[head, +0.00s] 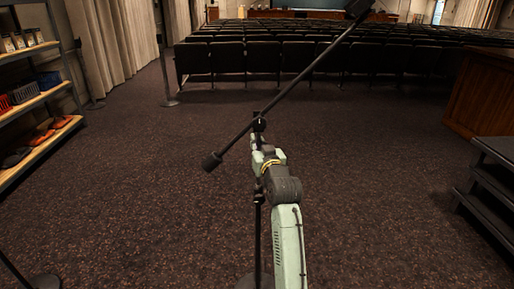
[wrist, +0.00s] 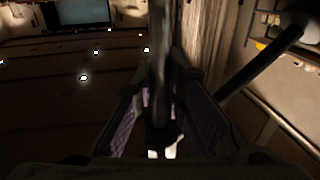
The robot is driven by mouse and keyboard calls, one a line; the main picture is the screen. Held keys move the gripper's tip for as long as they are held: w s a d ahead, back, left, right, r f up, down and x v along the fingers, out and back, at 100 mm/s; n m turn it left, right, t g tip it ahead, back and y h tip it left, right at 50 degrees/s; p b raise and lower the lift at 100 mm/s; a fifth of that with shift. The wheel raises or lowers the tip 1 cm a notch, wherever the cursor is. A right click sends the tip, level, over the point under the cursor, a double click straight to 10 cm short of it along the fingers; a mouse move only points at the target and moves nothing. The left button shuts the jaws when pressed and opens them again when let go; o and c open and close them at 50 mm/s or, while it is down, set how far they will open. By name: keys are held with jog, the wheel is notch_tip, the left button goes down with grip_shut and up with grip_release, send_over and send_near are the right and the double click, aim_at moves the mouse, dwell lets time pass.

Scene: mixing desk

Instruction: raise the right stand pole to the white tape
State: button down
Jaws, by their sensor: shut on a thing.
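The right stand is a black microphone stand. Its upright pole (head: 258,235) shows beside my arm in the head view, and a long boom (head: 300,80) slants from a counterweight at lower left to upper right. My gripper (wrist: 163,88) is shut around the dark pole (wrist: 160,50), which runs between its purple-lined fingers in the wrist view. In the head view my gripper (head: 259,143) is at the pole just below the boom joint, partly hidden by my wrist. A bright white patch (wrist: 168,150) shows low between the fingers; I cannot tell if it is the tape.
Another stand's round base (head: 45,282) and pole (head: 14,270) are at the lower left. Shelves (head: 40,97) stand at left, rows of dark seats (head: 265,60) at the back, a wooden desk (head: 485,95) and dark steps (head: 490,175) at right. The carpet between is clear.

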jog(key=shift+d+r, duration=0.1)
jog(key=shift+r, duration=0.25)
jog(key=c, duration=1.9)
grip_release()
jog(key=shift+s, duration=0.1)
jog(key=o, duration=0.3)
jog(key=shift+f, duration=0.25)
jog(key=s+d, duration=0.2)
jog(key=s, duration=0.9)
jog(key=shift+s+d, duration=0.15)
jog(key=shift+s, duration=0.2)
